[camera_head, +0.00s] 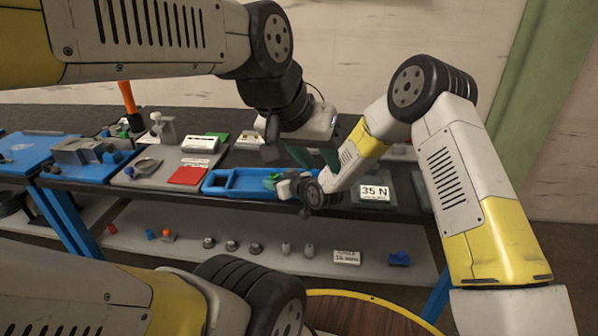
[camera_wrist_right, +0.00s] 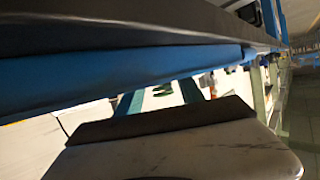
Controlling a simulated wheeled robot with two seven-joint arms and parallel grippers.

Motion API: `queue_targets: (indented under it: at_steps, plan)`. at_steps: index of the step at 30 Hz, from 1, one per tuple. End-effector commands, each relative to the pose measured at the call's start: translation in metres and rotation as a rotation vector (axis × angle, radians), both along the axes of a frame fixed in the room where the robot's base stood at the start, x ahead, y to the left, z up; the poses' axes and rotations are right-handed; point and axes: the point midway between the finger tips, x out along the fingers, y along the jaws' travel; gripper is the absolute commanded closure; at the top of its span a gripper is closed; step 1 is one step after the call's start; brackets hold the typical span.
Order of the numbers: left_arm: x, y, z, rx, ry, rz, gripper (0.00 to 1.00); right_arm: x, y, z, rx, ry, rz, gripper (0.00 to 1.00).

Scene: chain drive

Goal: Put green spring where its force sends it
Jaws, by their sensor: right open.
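A small green piece (camera_head: 271,181), which may be the green spring, shows at the right part of the blue tray (camera_head: 222,190); its shape is too small to tell. My right gripper (camera_head: 290,187) is at the tray's right end, close beside the green piece, and partly covers it. In the right wrist view its two teal fingers (camera_wrist_right: 160,102) stand apart with nothing between them; a dark green thing (camera_wrist_right: 162,89) shows beyond them. My left gripper (camera_head: 315,158) hangs above the bench behind the right one, its teal fingers apart and seemingly empty. A "35 N" card (camera_head: 374,192) lies to the right.
A lower shelf (camera_head: 200,258) holds several small parts. My right forearm hides part of the bench. A blue surface (camera_wrist_right: 120,75) fills the upper wrist view closely.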

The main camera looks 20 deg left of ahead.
Motion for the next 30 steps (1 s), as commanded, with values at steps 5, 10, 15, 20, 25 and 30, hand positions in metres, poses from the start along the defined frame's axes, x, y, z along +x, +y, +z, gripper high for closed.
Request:
queue_targets:
  at_steps: [5,10,15,20,25,30]
  plan:
    - [0.000,0.000,0.000,0.000,0.000,0.000,0.64,-0.012,-0.016,0.007,-0.004,0.004,0.003,0.51]
    - [0.000,0.000,0.000,0.000,0.000,0.000,0.64,-0.029,-0.046,0.023,-0.002,0.002,0.001,0.51]
    - [0.000,0.000,0.000,0.000,0.000,0.000,0.64,-0.046,-0.072,0.036,-0.001,0.001,0.001,0.51]
    - [0.000,0.000,0.000,0.000,0.000,0.000,0.64,-0.056,-0.088,0.044,-0.001,0.001,0.001,0.51]
    - [0.000,0.000,0.000,0.000,0.000,0.000,0.64,-0.060,-0.094,0.046,-0.001,0.001,0.001,0.51]
    - [0.000,0.000,0.000,0.000,0.000,0.000,0.64,-0.057,-0.098,0.051,-0.009,-0.001,-0.006,0.51]
